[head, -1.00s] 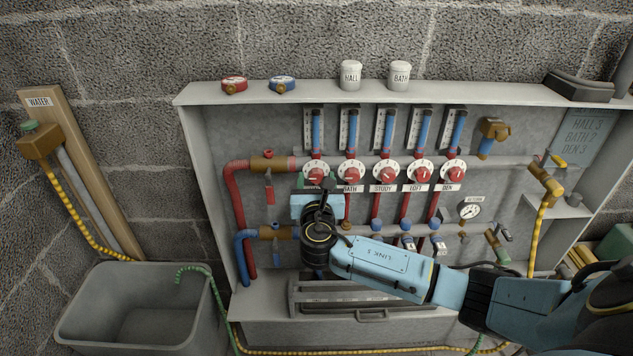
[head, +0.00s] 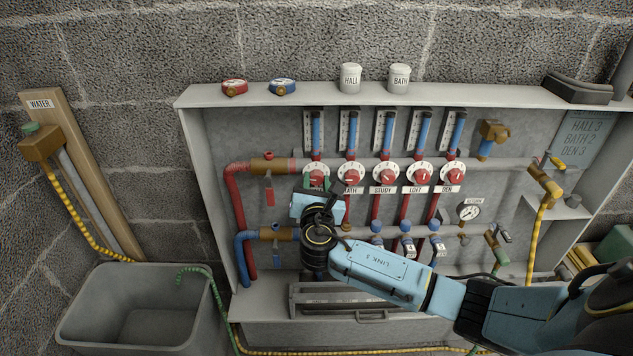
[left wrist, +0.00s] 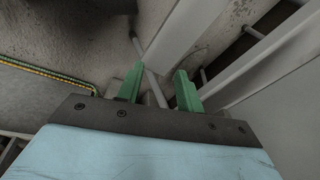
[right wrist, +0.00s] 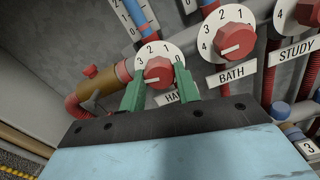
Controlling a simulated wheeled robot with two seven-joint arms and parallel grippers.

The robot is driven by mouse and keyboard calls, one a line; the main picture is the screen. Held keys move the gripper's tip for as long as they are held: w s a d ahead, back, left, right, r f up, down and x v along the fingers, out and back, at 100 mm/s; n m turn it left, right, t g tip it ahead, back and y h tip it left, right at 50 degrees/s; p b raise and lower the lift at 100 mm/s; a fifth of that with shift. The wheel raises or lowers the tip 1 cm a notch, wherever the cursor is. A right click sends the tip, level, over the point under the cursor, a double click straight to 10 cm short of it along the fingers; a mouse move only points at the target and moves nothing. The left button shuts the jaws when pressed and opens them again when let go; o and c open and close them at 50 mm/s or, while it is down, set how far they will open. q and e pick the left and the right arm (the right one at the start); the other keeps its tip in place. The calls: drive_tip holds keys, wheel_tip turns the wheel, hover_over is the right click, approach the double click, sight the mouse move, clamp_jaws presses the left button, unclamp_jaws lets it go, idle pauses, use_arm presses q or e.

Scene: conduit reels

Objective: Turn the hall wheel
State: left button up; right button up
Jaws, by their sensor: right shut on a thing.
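The hall wheel (head: 316,178) is the leftmost red knob in the row on the wall panel, with a white numbered dial behind it. In the right wrist view, the hall wheel (right wrist: 158,70) sits between the green fingers of my right gripper (right wrist: 161,84), which is shut on it. The fingers partly cover the HALL label (right wrist: 169,98). I cannot clearly read the pointer's number. In the head view my right wrist hides the area below the wheel. My left gripper (left wrist: 159,88) is open and empty in the left wrist view, outside the head view.
The bath wheel (right wrist: 228,40) is close to the right of the hall wheel. A sign (head: 581,135) reads HALL 3, BATH 2, DEN 3. A grey tub (head: 90,335) stands at lower left.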

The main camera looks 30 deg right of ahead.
drive_tip(key=m, duration=0.3)
drive_tip(key=shift+m, duration=1.3)
use_arm(q)
drive_tip(key=shift+w+d+r, duration=0.2)
drive_tip(key=shift+w+r, duration=0.2)
drive_tip(key=shift+w, duration=0.1)
drive_tip(key=shift+s, duration=0.15)
use_arm(e)
drive_tip(key=shift+m, duration=0.4)
drive_tip(key=o, duration=1)
use_arm(q)
drive_tip(key=shift+s, duration=0.1)
